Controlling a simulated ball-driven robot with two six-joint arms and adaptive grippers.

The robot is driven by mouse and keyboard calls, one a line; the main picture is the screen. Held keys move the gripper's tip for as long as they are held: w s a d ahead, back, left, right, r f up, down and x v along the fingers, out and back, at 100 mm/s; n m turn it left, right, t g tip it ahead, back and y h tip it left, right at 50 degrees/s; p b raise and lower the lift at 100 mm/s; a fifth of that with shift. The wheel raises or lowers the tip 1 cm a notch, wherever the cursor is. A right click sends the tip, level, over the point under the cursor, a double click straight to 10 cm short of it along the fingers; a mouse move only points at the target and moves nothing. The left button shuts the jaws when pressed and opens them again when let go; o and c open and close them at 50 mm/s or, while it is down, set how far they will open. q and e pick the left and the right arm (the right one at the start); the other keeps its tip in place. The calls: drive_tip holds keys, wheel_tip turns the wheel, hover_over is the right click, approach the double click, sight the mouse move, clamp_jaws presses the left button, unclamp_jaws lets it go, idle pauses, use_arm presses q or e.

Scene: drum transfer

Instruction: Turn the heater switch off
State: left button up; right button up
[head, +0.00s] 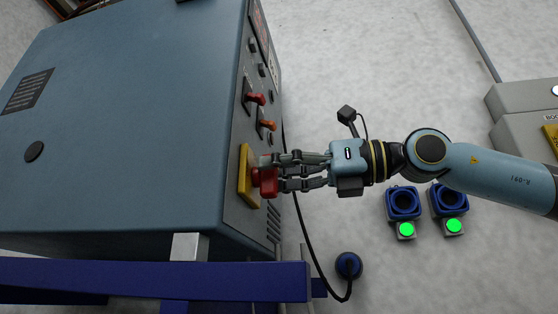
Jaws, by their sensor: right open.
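The heater is the large blue-grey cabinet (140,110) on the left, with a control panel on its right side. The panel carries a red switch handle (255,98), an orange-red switch handle (267,125) below it, and a red knob (264,181) on a yellow plate (245,176). Which one is the heater switch I cannot tell. My right gripper (274,171) comes in from the right, with its fingers open at the red knob and partly covering it. Whether they touch it is unclear. My left gripper is not in view.
A blue beam (150,280) runs along the bottom left. Two blue sockets (404,203) with green lights stand below my right arm. A grey box (520,105) is at the right. The floor at top middle is clear.

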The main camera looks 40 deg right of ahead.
clamp_jaws()
idle(0.3)
drive_tip(key=n, duration=0.4)
drive_tip(key=shift+a+n, duration=0.1)
drive_tip(key=shift+n, duration=0.3)
drive_tip(key=n, duration=0.4)
drive_tip(key=shift+s+a+f+n+b, duration=0.1)
drive_tip(key=shift+s+n+b, duration=0.05)
drive_tip(key=shift+n+b, duration=0.15)
drive_tip(key=n, duration=0.4)
drive_tip(key=shift+f+b, duration=0.15)
drive_tip(key=shift+b, duration=0.2)
drive_tip(key=shift+f+n+b, duration=0.15)
drive_tip(key=shift+n+b, duration=0.25)
drive_tip(key=shift+n, duration=1.9)
